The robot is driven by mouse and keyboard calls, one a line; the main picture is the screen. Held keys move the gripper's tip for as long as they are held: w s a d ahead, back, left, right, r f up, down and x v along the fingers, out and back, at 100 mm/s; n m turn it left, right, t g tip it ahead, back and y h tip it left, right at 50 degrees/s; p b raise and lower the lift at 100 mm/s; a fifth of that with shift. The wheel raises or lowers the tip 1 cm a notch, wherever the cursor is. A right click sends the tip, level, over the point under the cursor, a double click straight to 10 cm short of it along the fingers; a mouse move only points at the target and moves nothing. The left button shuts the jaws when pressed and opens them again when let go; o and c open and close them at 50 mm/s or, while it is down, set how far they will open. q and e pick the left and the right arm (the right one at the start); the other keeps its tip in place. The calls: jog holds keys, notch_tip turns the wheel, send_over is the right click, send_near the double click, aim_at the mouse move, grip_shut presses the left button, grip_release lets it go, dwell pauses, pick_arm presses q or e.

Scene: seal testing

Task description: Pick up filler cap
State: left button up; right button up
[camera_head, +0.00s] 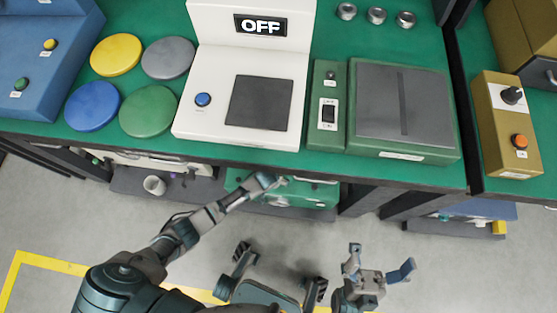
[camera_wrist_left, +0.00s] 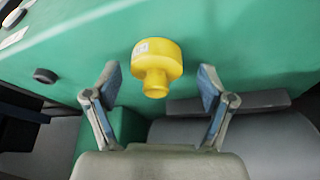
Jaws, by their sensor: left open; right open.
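The filler cap (camera_wrist_left: 157,65) appears to be the yellow round piece in the left wrist view, with a wide body, a narrower knob towards me and a small white label. It sits on a green surface (camera_wrist_left: 235,40). My left gripper (camera_wrist_left: 158,78) is open, with one finger on each side of the cap in the picture and gaps to both. In the head view the left gripper (camera_head: 268,183) is by a green unit (camera_head: 312,192) below the table edge, and the cap cannot be made out. My right gripper (camera_head: 381,260) is open and empty above the floor.
The green table (camera_head: 400,165) overhangs the low shelf. It carries coloured discs (camera_head: 148,110), a white device reading OFF (camera_head: 210,120) and a green switch box (camera_head: 328,140). A dark round knob (camera_wrist_left: 45,76) is left of the cap.

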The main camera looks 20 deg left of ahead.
pick_arm(q)
jog(key=shift+d+r, duration=0.3)
jog(key=shift+d, duration=0.05)
jog(key=shift+c, duration=0.3)
jog(key=c, duration=0.8)
jog(key=shift+a+f, duration=0.15)
jog(key=shift+a, duration=0.2)
jog(key=shift+c, duration=0.9)
